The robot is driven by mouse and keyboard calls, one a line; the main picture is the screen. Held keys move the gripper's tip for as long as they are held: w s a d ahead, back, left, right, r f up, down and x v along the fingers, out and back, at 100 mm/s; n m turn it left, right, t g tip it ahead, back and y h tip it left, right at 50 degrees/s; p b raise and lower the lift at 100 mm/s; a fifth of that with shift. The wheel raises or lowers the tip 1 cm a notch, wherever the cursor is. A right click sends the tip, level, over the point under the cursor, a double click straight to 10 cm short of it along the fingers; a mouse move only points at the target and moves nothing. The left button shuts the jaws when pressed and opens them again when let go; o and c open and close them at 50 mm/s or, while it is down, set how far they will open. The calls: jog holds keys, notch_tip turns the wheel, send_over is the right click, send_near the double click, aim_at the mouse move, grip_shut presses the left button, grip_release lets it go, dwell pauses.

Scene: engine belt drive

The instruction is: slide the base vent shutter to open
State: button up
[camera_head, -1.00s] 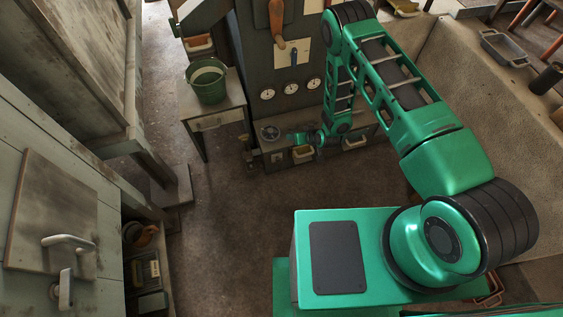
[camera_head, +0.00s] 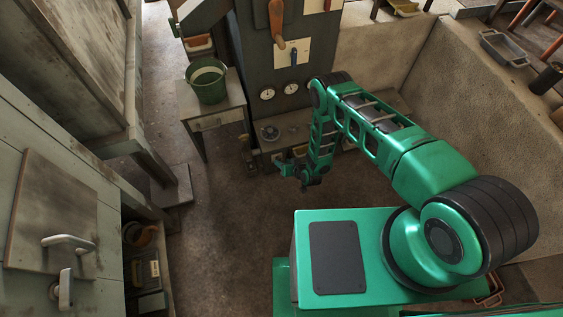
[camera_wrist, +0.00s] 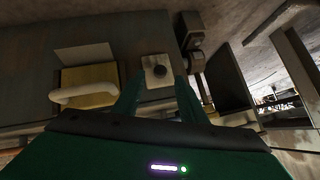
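My gripper (camera_head: 284,167) is in front of the low base of the dark machine (camera_head: 290,128). In the wrist view its two green fingers (camera_wrist: 158,92) stand apart with nothing between them. I cannot tell for sure which of these is the vent shutter. In the head view my arm and gripper partly hide the base front.
A dark bracket-like fitting (camera_wrist: 190,42) is right of the knob plate. A table with a green bucket (camera_head: 207,85) stands left of the machine. The floor (camera_head: 235,220) before the base is clear. A rough low wall (camera_head: 480,130) lies to the right.

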jog(key=shift+x, duration=2.05)
jog(key=shift+d, duration=0.1)
grip_shut()
